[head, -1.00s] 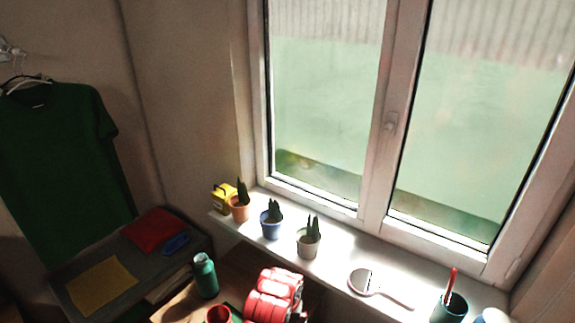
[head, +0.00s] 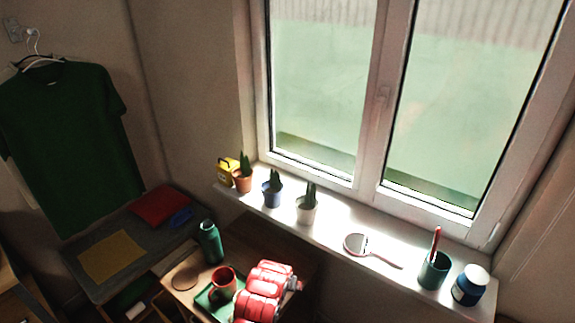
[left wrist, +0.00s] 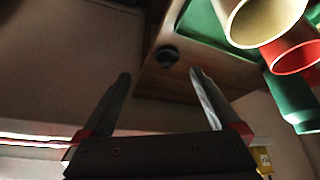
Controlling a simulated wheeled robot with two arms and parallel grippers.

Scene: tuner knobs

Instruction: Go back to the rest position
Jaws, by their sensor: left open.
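In the left wrist view my left gripper (left wrist: 160,73) is open, with nothing between its two dark fingers. Beyond the fingertips is the edge of a wooden top with a dark round knob (left wrist: 167,56). A red cup (left wrist: 290,57) with a pale inside and a green bottle (left wrist: 290,103) lie to the right, apart from the fingers. In the head view I cannot make out either gripper. A red segmented shape (head: 268,290) at the bottom middle looks like part of my arm. My right gripper is not seen.
The red cup (head: 223,283) stands on a green tray (head: 206,300) by the green bottle (head: 210,241). The windowsill (head: 330,233) holds several potted plants, a hand mirror (head: 357,243), a teal cup (head: 433,271) and a blue jar (head: 469,286). A shirt (head: 65,145) hangs left.

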